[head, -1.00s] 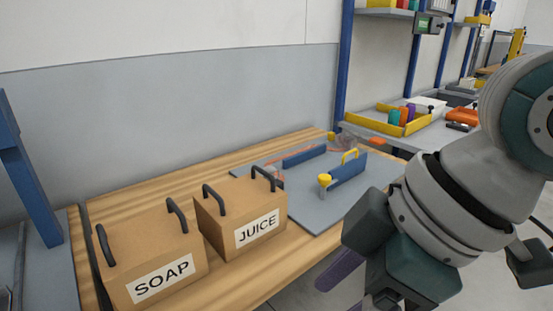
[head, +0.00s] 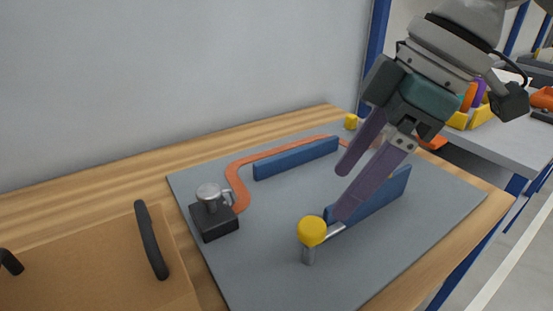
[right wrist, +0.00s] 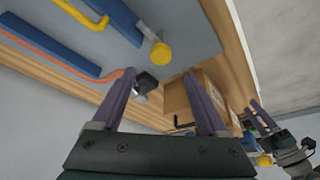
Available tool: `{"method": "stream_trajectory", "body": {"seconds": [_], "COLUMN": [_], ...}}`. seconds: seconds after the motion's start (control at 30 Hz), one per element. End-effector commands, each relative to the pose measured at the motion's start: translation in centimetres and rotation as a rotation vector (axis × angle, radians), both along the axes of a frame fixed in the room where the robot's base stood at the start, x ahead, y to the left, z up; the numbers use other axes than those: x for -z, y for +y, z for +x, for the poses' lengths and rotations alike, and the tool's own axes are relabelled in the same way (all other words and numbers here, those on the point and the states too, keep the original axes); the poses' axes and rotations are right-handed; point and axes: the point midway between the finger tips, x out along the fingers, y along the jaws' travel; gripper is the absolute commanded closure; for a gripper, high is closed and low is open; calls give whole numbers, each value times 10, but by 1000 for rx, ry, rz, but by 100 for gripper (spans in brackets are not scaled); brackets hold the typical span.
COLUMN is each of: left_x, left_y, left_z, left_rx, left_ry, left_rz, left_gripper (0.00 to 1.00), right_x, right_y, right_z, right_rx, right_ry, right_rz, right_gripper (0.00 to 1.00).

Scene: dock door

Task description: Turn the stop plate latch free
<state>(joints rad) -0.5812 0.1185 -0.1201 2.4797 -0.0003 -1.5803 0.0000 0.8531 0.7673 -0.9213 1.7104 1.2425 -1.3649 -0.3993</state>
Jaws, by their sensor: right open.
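The blue stop plate (head: 385,200) stands on the grey board; its top shows in the right wrist view (right wrist: 115,15), with its yellow handle (right wrist: 80,14). The handle is hidden in the head view. The latch appears to be the yellow round knob (head: 312,231) on a metal stem at the plate's near end; it also shows in the right wrist view (right wrist: 161,53). My right gripper (head: 346,192) is open and empty, its purple fingers pointing down over the plate, close beside the knob. What looks like my left gripper (right wrist: 262,115) is small at the right of the wrist view.
A second blue bar (head: 297,158) and an orange strip (head: 238,180) lie on the grey board (head: 270,275). A black block with a metal knob (head: 213,220) is at left. A cardboard box (head: 100,265) with black handles stands left of the board.

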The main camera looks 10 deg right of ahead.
Motion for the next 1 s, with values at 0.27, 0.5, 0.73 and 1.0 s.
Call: {"method": "stream_trajectory", "body": {"seconds": [0.27, 0.5, 0.73, 1.0], "left_x": [12, 15, 15, 14], "left_y": [2, 2, 1, -1], "left_z": [-1, -1, 0, 1], "left_rx": [3, 3, 3, -2], "left_ry": [2, 1, -1, -2], "left_rz": [7, 7, 5, -3], "left_gripper": [50, 50, 50, 50], "right_x": [52, 71, 72, 72], "right_y": [19, 26, 27, 27], "right_z": [8, 12, 12, 12], "right_rx": [-1, -1, -1, -1], "right_ry": [3, 0, 0, 0], "right_rz": [-1, -2, -2, -2], "right_gripper": [23, 23, 23, 49]}}
